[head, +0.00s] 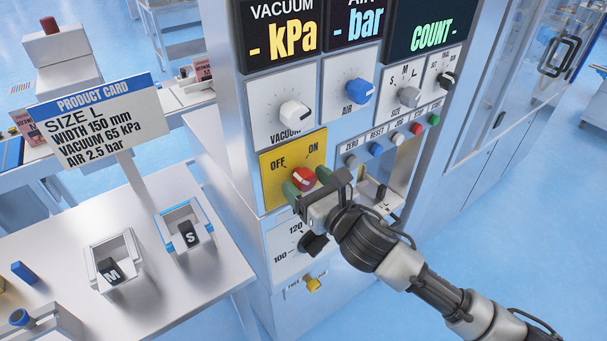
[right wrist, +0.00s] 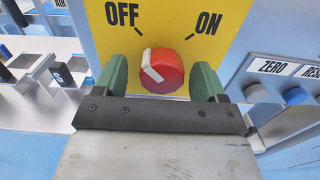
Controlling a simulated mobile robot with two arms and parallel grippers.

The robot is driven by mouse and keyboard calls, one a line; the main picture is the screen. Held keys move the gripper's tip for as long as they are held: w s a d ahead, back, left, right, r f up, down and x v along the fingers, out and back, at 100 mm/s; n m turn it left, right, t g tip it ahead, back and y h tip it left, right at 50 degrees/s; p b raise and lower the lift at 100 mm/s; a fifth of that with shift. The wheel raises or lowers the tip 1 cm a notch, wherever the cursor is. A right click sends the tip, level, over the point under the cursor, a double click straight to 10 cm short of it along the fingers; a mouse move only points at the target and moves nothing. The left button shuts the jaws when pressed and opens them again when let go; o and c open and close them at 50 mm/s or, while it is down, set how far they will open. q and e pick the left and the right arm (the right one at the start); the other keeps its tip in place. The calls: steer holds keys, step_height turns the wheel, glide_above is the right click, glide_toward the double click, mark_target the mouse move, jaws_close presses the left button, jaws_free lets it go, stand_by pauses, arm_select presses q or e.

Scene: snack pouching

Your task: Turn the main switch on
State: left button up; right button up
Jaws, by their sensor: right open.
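The main switch is a red round knob (head: 304,178) with a white pointer, on a yellow plate (head: 280,180) marked OFF and ON. In the right wrist view the knob (right wrist: 163,72) has its pointer angled up and left, toward OFF. My right gripper (head: 302,182) is open at the plate. Its green fingertips (right wrist: 163,80) stand on either side of the knob, with a gap at the left finger and a very narrow one at the right. Whether a finger touches the knob is hard to tell. My left gripper is out of view.
Above the plate are the white vacuum knob (head: 294,113) and blue air knob (head: 359,90). Small buttons (head: 376,149) sit to the right. A black dial (head: 314,244) and yellow knob (head: 313,285) lie below. A product card (head: 98,118) stands on the left table. The displays show dashes.

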steer(key=shift+w+a, duration=0.35)
steer(key=shift+w, duration=0.3)
steer(key=c, duration=0.9)
